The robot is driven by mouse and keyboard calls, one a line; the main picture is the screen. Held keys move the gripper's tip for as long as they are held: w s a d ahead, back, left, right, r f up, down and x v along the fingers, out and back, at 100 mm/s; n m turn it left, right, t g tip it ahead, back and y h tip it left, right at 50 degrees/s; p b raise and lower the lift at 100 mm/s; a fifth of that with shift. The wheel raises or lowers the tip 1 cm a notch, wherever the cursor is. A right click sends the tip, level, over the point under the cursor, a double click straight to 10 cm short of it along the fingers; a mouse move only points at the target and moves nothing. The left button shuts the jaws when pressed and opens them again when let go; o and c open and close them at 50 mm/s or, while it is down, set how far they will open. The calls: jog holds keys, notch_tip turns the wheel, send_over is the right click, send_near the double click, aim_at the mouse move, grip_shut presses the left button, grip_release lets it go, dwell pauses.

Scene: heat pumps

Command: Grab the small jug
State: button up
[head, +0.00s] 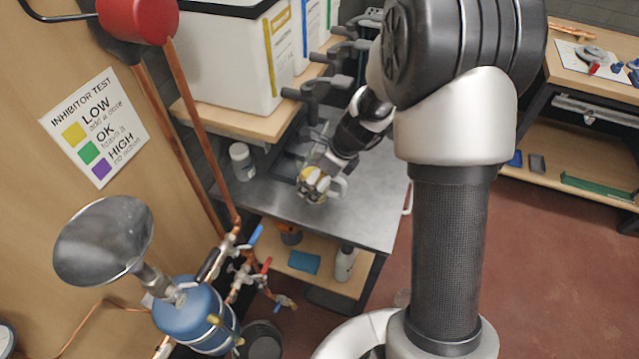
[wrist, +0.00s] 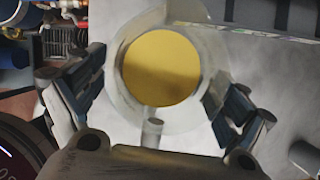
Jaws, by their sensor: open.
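The small jug is a pale, translucent round vessel with yellow contents, seen from above in the wrist view (wrist: 160,65). A short pale part, perhaps its handle, points toward my palm. In the head view the jug (head: 307,173) stands on the grey metal worktop (head: 375,205), mostly hidden by my gripper (head: 314,187). In the wrist view my gripper (wrist: 155,103) is open, with one finger on the left and one on the right of the jug. The right finger is close to the jug wall; I cannot tell whether it touches.
A white lidded pot (head: 241,162) stands left of the jug. A row of dark clamps (head: 315,88) and a white bin (head: 235,60) are behind it. A steel funnel (head: 104,240) over a blue vessel (head: 195,315) stands front left. The worktop's right side is clear.

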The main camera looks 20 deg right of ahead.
jog(key=shift+f, duration=0.3)
jog(key=shift+c, duration=0.4)
jog(key=c, duration=1.5)
